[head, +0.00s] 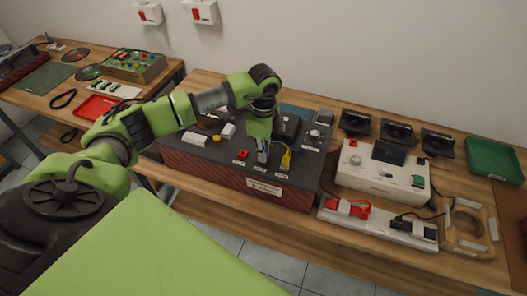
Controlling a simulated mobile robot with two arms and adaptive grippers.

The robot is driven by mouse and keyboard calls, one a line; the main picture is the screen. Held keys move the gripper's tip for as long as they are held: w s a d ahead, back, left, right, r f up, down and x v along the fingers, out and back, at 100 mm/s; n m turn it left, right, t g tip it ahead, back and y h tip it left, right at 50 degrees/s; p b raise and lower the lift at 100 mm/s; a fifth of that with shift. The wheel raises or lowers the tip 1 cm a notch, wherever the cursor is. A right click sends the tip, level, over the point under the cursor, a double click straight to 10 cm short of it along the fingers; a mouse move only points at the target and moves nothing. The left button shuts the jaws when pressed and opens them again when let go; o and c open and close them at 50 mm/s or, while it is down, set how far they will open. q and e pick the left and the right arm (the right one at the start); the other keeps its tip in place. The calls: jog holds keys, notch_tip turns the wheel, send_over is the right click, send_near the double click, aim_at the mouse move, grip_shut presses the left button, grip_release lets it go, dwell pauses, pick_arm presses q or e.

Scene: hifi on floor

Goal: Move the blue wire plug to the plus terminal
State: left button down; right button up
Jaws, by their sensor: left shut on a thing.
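The dark box with red ribbed sides (215,168) stands on the wooden bench and carries labelled fittings on its top. My left gripper (262,158) points down over the front right part of this box. It is shut on a small piece, taken to be the blue wire plug, which the fingers mostly hide. A bit of blue wire shows just right of the fingers. A yellow plug (286,160) stands close to the right of the gripper. Terminal labels are too small to read. My right gripper is not in view.
A white device (382,180) stands to the right, with a power strip (375,224) before it. Several black speaker-like units line the back. A green tray (494,160) is at the far right. Another bench with a red tray (97,107) is at the left.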

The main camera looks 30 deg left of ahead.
pick_arm(q)
jog(key=shift+r+p, duration=0.45)
jog(key=shift+r, duration=0.25)
dwell(0.4)
jog(key=shift+r+p, duration=1.2)
jog(key=shift+r, duration=0.4)
